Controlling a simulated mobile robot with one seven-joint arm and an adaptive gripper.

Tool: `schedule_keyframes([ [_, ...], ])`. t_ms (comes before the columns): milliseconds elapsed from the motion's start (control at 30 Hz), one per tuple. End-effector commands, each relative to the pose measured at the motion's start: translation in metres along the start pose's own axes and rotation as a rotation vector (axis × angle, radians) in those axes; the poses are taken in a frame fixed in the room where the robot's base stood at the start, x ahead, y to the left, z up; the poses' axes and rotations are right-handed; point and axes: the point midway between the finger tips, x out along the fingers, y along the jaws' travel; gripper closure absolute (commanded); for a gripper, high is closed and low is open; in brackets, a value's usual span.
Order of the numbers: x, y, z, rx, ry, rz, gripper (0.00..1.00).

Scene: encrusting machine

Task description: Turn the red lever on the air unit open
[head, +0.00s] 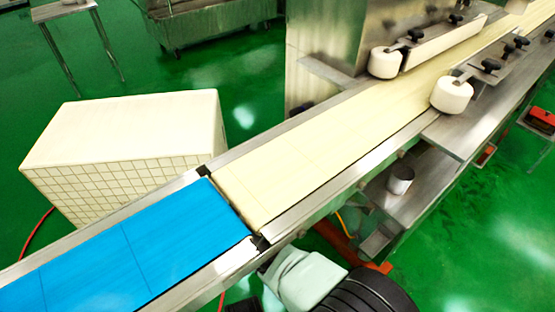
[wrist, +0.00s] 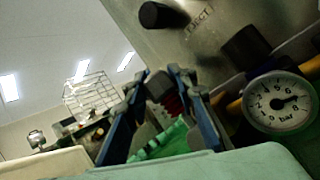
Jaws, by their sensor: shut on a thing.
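In the wrist view, my gripper (wrist: 162,84) has its two dark blue-grey fingers around a small red part, the red lever (wrist: 173,103). Most of the lever is hidden by the fingers, so its exact angle cannot be told. A round white pressure gauge (wrist: 280,103), marked in bar, sits just right of the fingers, with its needle pointing to the right. In the head view, my pale arm shows at the bottom, but my gripper and the lever are out of sight beneath the conveyor.
In the wrist view, a metal panel (wrist: 205,35) with a black knob (wrist: 162,14) is above the gripper. In the head view, the conveyor with its blue belt (head: 125,250) and cream belt (head: 300,165) runs above my arm. A metal shelf (head: 420,195) holds a cup (head: 400,180).

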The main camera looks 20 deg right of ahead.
Motion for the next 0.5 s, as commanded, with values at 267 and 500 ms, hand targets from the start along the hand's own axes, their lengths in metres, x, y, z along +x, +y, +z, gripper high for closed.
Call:
schedule_keyframes([
  [267, -0.0022, -0.0027, -0.0028, -0.002, 0.009, -0.004, 1.00],
  [500, -0.0011, -0.0013, -0.0014, -0.001, 0.005, -0.002, 0.57],
])
